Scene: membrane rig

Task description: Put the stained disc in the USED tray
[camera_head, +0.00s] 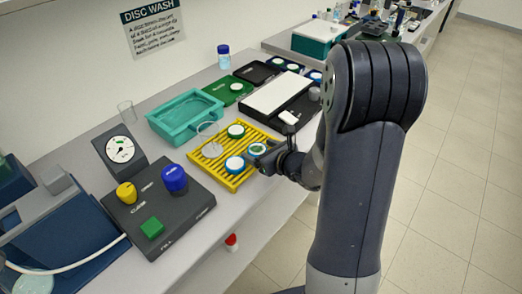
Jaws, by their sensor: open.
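A yellow slatted rack (213,171) sits on the bench and bears several white round discs. One disc (257,149) with a dark green mark lies at its right edge, right by my gripper. Another disc with a green centre (236,131) is farther back, and one with a blue centre (234,164) is nearer. I cannot tell for sure which is the stained disc. My gripper (263,160) is open, low beside the right-edge disc; its fingertips are small and partly hidden. A green tray (229,90) and a black tray (254,73) lie behind; their lettering is too small to read as USED.
A teal basin (187,117) and a clear round glass piece (208,129) are behind the rack. A dark control box (155,215) with yellow, blue and green knobs and a dial gauge (119,149) stand left.

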